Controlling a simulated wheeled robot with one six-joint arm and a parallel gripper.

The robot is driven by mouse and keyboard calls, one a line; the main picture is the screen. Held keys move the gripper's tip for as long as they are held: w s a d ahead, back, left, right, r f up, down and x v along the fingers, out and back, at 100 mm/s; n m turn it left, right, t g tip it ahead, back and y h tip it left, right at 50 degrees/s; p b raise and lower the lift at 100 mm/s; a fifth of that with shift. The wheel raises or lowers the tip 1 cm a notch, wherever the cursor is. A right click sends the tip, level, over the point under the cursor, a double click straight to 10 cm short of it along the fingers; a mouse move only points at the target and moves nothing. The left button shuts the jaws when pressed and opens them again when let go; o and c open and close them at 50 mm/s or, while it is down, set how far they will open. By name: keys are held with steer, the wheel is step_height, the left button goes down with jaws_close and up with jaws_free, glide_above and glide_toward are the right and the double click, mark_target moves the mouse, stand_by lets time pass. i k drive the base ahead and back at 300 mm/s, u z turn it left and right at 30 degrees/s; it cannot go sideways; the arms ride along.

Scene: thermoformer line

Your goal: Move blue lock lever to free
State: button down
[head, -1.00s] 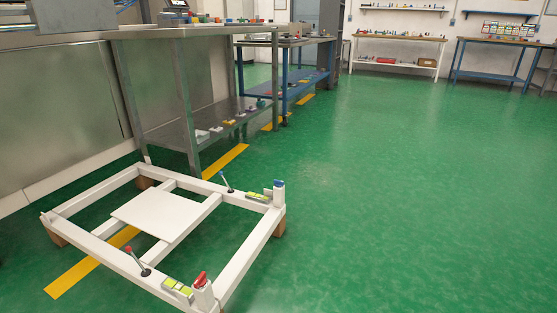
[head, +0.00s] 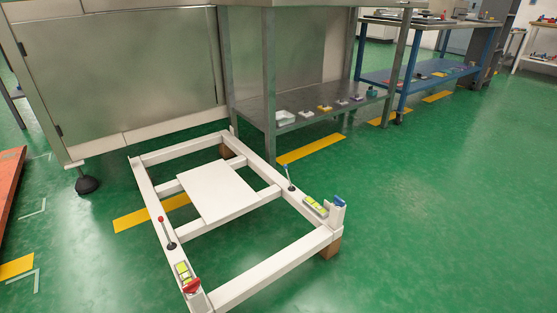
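A white frame (head: 272,265) stands low on the green floor in the head view, resting on brown blocks. A lever with a blue tip (head: 289,178) rises from its right rail, leaning slightly. A blue piece (head: 340,201) sits on the white post at the right corner, beside a yellow-green labelled block (head: 316,207). A lever with a red tip (head: 166,233) stands on the left rail, and a red piece (head: 192,286) tops the near left corner. Which blue part is the lock lever I cannot tell. My gripper is not in view.
A steel cabinet (head: 120,70) and a steel table (head: 268,80) with small items on its lower shelf stand behind the frame. A blue bench (head: 408,78) is farther back. An orange object (head: 9,195) is at the left edge. The floor at right is clear.

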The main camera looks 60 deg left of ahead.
mark_target(284, 166)
steer(key=u, duration=0.6)
steer(key=i, duration=0.8)
steer(key=u, duration=1.3)
steer(key=i, duration=0.4)
steer(key=u, duration=0.3)
